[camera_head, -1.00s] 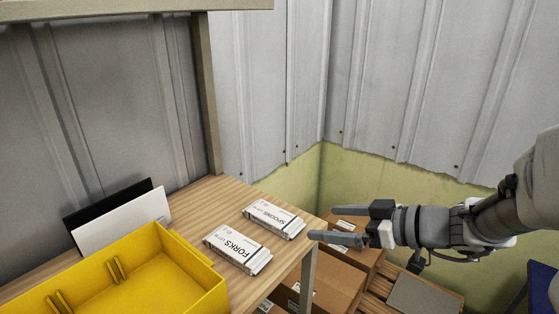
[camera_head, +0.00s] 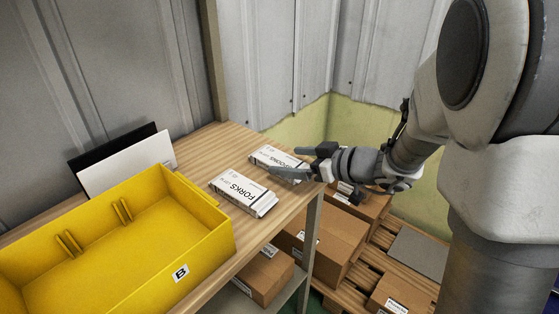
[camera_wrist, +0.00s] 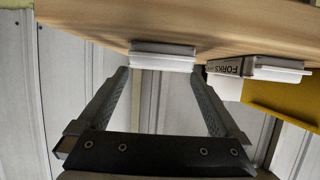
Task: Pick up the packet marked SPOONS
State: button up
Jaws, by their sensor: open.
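The white packet marked SPOONS (camera_head: 266,154) lies flat on the wooden table top near its right end. My gripper (camera_head: 283,160) is open and comes in from the right at about table height. In the head view its fingers overlap the packet and hide part of it. In the wrist view, which looks upside down, the end of the SPOONS packet (camera_wrist: 162,56) shows between the two fingertips. The packet is not gripped. I cannot tell whether the fingertips reach past its end.
A similar packet marked FORKS (camera_head: 240,193) lies close by, nearer the yellow bin (camera_head: 205,255). A white panel (camera_head: 125,165) and a black panel stand behind the bin. Cardboard boxes (camera_head: 335,240) sit below the table's right edge. Corrugated walls stand behind.

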aim_at(279, 159)
jog(key=x, duration=0.4)
jog(key=shift+w+a+f, duration=0.1)
jog(key=shift+w+f, duration=0.05)
jog(key=c, duration=1.3)
